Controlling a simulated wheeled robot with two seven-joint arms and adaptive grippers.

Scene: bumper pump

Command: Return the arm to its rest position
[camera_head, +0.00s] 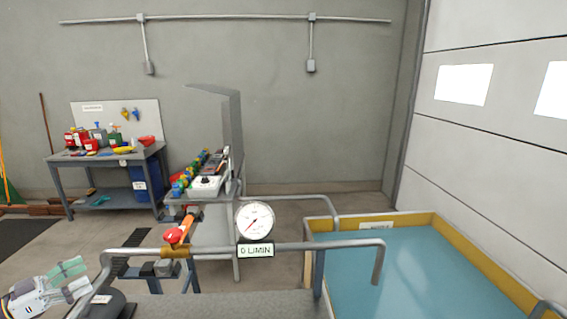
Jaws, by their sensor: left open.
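My left gripper (73,281) shows at the lower left edge of the head view. Its fingers are spread apart, with nothing between them. It is to the left of the pipe stand, apart from the orange-red valve handle (181,230). My right gripper is not in view.
A yellow-rimmed basin of blue-green water (415,270) fills the lower right. A grey pipe (330,246) runs to its edge. A workbench (105,158) with bottles and tools stands at the back left.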

